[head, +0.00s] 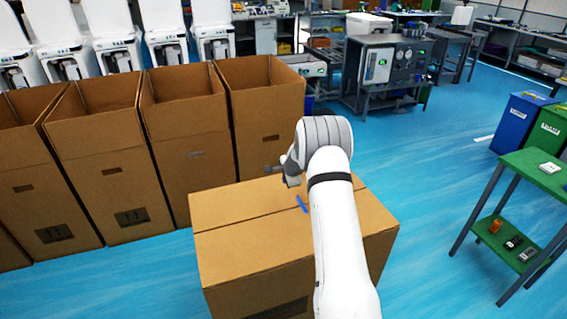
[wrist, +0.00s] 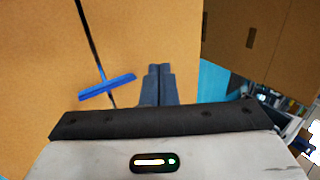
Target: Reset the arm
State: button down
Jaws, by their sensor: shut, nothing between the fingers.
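My gripper (wrist: 159,70) is shut and empty in the wrist view, its two dark fingers together over the top of a closed cardboard box. In the head view my white arm reaches forward over that closed box (head: 240,235), and my gripper (head: 272,169) shows small near the box's far edge. A blue strip (wrist: 106,87) lies across the dark seam of the box top, left of my fingers in the wrist view. The same blue strip (head: 301,203) shows in the head view just left of my arm. I cannot tell whether my fingers touch the box.
A green table (head: 540,170) is at right. Blue (head: 520,118) and green bins stand behind it. Blue floor (head: 420,170) between is clear.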

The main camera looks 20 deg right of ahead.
jog(key=s+a+r+n, duration=0.2)
jog(key=r, duration=0.5)
jog(key=s+a+r+n, duration=0.1)
jog(key=a+r+n, duration=0.15)
jog(key=r, duration=0.45)
jog(key=s+a+r+n+g, duration=0.1)
jog(key=s+a+r+n, duration=0.4)
jog(key=s+r, duration=0.65)
jog(key=s+a+n+g, duration=0.1)
jog(key=s+n, duration=0.3)
jog(key=s, duration=1.3)
jog(key=s+a+n+g, duration=0.1)
jog(key=s+a+n, duration=0.3)
jog(key=s, duration=1.3)
jog(key=shift+s, duration=0.25)
jog(key=shift+a, duration=0.1)
